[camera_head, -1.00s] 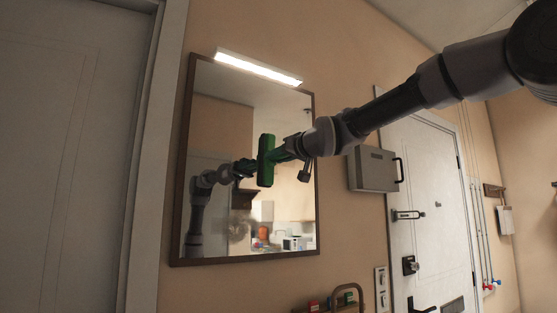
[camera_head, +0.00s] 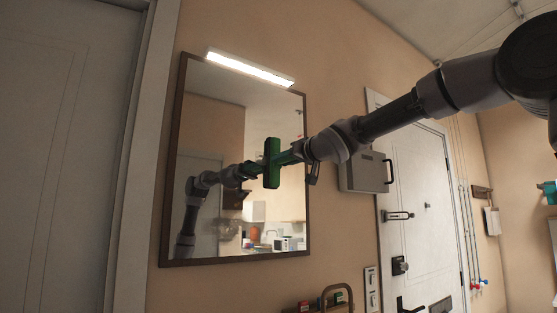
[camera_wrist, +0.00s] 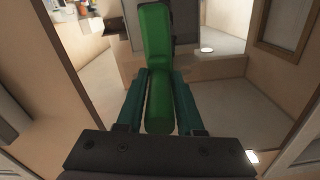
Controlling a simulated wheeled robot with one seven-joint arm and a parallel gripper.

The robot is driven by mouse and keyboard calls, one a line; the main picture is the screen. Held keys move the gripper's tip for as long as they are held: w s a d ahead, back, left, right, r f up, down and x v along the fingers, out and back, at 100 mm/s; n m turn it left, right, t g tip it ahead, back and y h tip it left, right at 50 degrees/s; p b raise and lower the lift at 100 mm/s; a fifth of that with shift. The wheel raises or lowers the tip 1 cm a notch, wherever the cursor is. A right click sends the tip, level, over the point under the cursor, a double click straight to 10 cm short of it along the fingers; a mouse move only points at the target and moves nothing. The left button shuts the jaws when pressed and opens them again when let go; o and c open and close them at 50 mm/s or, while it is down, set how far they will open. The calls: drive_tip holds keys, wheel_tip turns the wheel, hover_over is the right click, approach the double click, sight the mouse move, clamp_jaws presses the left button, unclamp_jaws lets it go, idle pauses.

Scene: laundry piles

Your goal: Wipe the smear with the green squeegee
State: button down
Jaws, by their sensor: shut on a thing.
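The green squeegee (camera_head: 272,163) is upright in front of the right half of the wall mirror (camera_head: 215,110). My gripper (camera_head: 293,155) is shut on its handle. In the wrist view, the teal fingers sit on both sides of the green handle (camera_wrist: 160,105), and the head (camera_wrist: 155,35) points away from me. A faint hazy patch, which looks like the smear (camera_head: 229,228), shows on the lower middle of the mirror. The squeegee is above and to the right of it. I cannot tell whether the squeegee touches the glass.
A lit lamp (camera_head: 250,67) runs along the mirror's top. A grey wall box (camera_head: 362,172) and a white door (camera_head: 420,215) stand to the right. A basket handle and red items (camera_head: 305,305) are below. The mirror reflects my arm and the room.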

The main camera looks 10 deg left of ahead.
drive_tip(key=w+d, duration=0.3)
drive_tip(key=w, duration=0.1)
drive_tip(key=shift+d, duration=0.25)
drive_tip(key=shift+a, duration=0.1)
drive_tip(key=shift+s+a, duration=1.25)
drive_tip(key=shift+s, duration=0.15)
drive_tip(key=s+a, duration=0.4)
drive_tip(key=s, duration=0.1)
drive_tip(key=shift+s+a, duration=0.3)
drive_tip(key=shift+d, duration=0.15)
drive_tip(key=shift+v, duration=2.95)
